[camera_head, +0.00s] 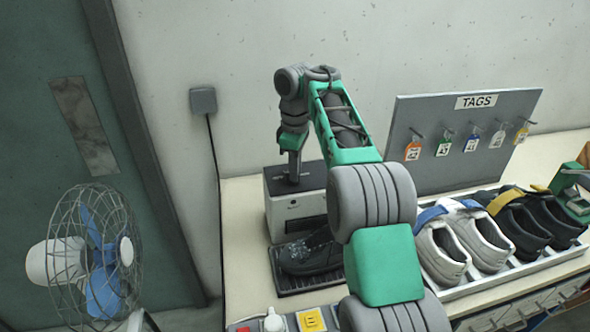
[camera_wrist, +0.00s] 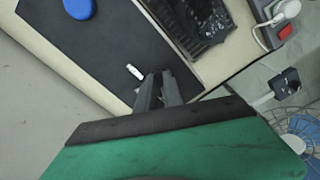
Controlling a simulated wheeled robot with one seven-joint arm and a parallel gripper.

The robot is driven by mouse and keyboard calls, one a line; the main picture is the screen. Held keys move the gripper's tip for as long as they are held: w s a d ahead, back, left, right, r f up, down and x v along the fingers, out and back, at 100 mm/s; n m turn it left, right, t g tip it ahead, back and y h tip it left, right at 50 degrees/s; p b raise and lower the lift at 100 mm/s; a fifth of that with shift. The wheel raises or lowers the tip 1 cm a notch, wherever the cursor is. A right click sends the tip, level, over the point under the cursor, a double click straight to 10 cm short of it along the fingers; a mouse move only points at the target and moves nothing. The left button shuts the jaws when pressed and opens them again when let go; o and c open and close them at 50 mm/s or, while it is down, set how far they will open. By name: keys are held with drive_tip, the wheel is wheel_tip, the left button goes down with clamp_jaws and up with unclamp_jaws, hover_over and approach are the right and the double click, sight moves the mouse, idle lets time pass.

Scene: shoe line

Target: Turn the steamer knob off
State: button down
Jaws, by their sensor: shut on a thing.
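The steamer (camera_head: 295,215) is a pale box with a dark top, standing against the wall in the head view. Its dark top (camera_wrist: 105,45) fills the upper left of the wrist view. My gripper (camera_head: 294,178) points down onto this top. In the wrist view, my gripper (camera_wrist: 159,86) is shut on the steamer knob, which the fingers mostly hide. A small white mark (camera_wrist: 134,72) shows just left of the fingers. I cannot tell the knob's setting.
A blue round button (camera_wrist: 79,7) sits on the steamer top. A dark shoe (camera_head: 308,254) lies on a black tray in front. A power strip with a red switch (camera_wrist: 286,32) is nearby. A fan (camera_head: 95,250) stands left; a tags board (camera_head: 465,125) and more shoes are right.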

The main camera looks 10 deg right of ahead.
idle(0.3)
drive_tip(key=c, duration=1.5)
unclamp_jaws()
drive_tip(key=shift+d, duration=0.1)
wheel_tip(320, 180, up, 8)
drive_tip(key=p, duration=0.6)
drive_tip(key=shift+f+p, duration=0.1)
drive_tip(key=shift+p, duration=0.3)
